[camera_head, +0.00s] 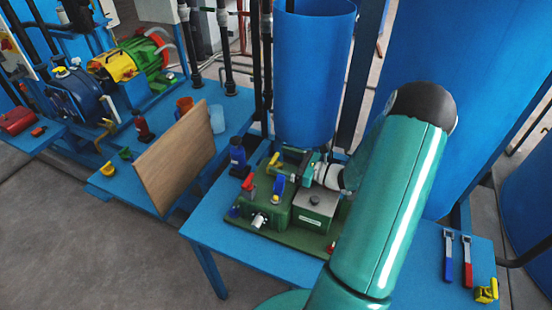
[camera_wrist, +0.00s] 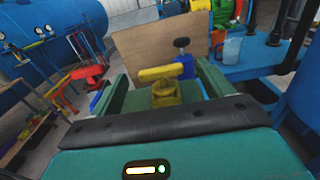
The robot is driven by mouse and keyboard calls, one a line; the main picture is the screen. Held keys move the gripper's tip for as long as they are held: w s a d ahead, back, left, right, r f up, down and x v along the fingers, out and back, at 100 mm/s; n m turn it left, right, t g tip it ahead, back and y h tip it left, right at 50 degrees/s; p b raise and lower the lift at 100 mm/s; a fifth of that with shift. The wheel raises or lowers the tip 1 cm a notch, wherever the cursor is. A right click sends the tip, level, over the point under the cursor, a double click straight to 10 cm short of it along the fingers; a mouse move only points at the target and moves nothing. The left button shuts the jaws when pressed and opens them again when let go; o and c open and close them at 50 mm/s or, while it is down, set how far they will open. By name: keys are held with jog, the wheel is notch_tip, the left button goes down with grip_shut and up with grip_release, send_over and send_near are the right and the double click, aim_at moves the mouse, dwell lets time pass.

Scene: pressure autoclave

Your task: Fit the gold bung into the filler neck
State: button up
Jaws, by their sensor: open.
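A gold-yellow piece with a bar-shaped top, which looks like the gold bung (camera_wrist: 164,92), stands between my open fingers in the wrist view. I cannot tell whether the fingers touch it. My gripper (camera_wrist: 164,76) is open and also shows in the head view (camera_head: 280,164), low over the green machine (camera_head: 295,215) on the blue table. In the head view the bung is a small yellow patch between the fingers (camera_head: 273,160). I cannot make out the filler neck; the bung and fingers may hide it.
Two levers (camera_head: 467,262) and a yellow fitting (camera_head: 487,291) lie at right. A blue tank (camera_head: 312,70) stands behind.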

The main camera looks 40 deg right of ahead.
jog(key=v, duration=1)
jog(key=shift+s+d, duration=0.2)
jog(key=a+r+n+g, duration=0.5)
jog(key=a+n+g, duration=0.15)
jog(key=a, duration=0.35)
jog(key=a+r+n+g, duration=0.4)
jog(key=a+n+g, duration=0.2)
jog(key=a+n, duration=0.3)
jog(key=s+a+r+n+t+h, duration=0.2)
jog(key=s+a+r+n+h, duration=0.6)
jog(key=a+r+n, duration=0.3)
jog(key=r+n+h, duration=0.1)
jog(key=n, duration=0.2)
jog(key=shift+s+a+r, duration=0.2)
jog(key=shift+a, duration=0.15)
